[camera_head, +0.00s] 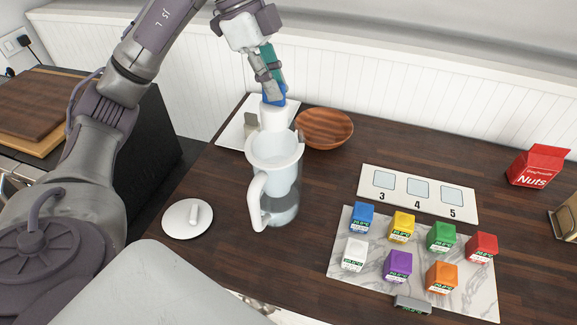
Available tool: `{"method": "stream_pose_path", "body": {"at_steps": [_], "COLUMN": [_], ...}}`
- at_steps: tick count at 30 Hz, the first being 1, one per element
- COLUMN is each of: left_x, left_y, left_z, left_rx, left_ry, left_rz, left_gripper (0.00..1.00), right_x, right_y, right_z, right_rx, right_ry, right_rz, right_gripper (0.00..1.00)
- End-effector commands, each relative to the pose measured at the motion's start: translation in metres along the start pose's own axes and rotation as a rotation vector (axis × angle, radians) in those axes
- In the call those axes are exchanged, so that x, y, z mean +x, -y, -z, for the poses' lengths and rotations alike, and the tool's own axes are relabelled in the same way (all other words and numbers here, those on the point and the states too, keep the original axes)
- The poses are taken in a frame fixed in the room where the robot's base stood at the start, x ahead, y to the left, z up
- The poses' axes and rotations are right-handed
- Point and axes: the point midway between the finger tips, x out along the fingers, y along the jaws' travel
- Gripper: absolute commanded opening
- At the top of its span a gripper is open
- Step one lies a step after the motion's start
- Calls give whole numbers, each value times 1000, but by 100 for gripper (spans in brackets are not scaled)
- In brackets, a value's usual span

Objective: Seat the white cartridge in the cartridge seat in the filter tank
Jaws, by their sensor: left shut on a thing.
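My left gripper (274,95), with blue fingertips, reaches down from the top and is shut on the white cartridge (273,116). The cartridge is upright, right above or at the mouth of the white filter tank (275,150); I cannot tell whether its lower end is inside. The tank sits in the top of a clear jug (283,208) with a white handle, standing on the dark wooden counter. The cartridge seat is hidden inside the tank. My right gripper is not in view.
A round white lid (188,219) lies left of the jug. A wooden bowl (324,128) and a white board (231,134) are behind it. To the right are a marble board (342,265) with several coloured blocks, a numbered card (419,205) and a red Nuts box (538,166).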

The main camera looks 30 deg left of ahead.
Motion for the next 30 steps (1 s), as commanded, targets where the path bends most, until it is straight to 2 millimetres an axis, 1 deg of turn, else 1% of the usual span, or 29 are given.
{"method": "stream_pose_path", "body": {"at_steps": [2, 5, 6, 12, 15, 19, 23, 25, 30], "left_x": [10, 30, 40, 88, 107, 121, 130, 140, 161], "left_y": [0, -1, -1, -2, -1, 0, 0, -1, -1], "left_z": [-4, -13, -17, -37, -44, -50, -54, -58, -66], "left_rx": [-2, -3, -4, -4, -2, -1, -1, -2, 0], "left_ry": [1, 3, 3, 2, 1, 0, 0, 1, -1], "left_rz": [-4, -7, -9, -8, -7, -2, -3, -4, -3], "left_gripper": [0, 0, 0, 0, 0, 0, 0, 0, 0], "right_x": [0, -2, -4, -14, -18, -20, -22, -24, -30], "right_y": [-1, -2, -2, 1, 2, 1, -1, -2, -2], "right_z": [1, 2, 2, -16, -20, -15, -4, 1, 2], "right_rx": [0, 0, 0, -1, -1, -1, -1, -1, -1], "right_ry": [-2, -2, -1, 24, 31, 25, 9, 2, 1], "right_rz": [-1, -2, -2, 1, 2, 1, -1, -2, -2], "right_gripper": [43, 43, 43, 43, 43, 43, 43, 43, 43]}}
